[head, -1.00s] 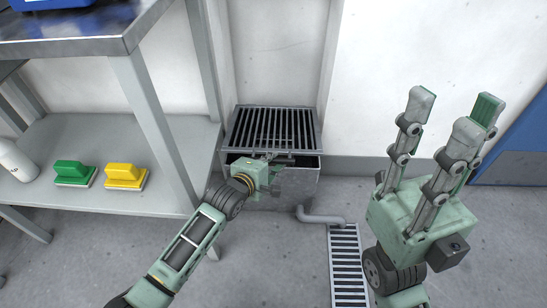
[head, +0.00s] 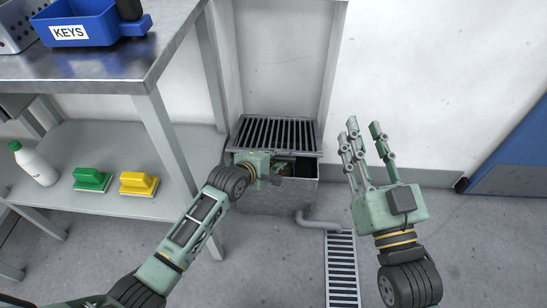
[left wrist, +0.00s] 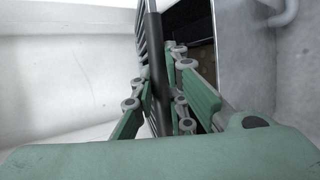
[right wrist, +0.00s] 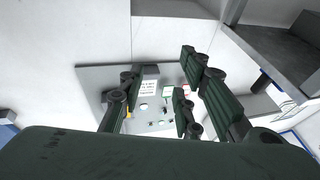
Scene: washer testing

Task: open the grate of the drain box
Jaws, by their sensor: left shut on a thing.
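The drain box (head: 275,202) is a grey metal box standing on the floor against the wall. Its dark slatted grate (head: 278,132) is partly raised at the front, and a dark gap shows between it and the box rim. My left gripper (head: 287,166) is at the grate's front edge. In the left wrist view its fingers close around a dark bar of the grate (left wrist: 156,62), with the box's dark inside to the right. My right gripper (head: 364,128) is open and empty, held up to the right of the box.
A steel table (head: 100,60) with a lower shelf (head: 130,200) stands close to the left of the box. The shelf bears a green brush (head: 92,179), a yellow brush (head: 138,183) and a white bottle (head: 35,165). A pipe (head: 318,222) leads to a floor drain (head: 341,268).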

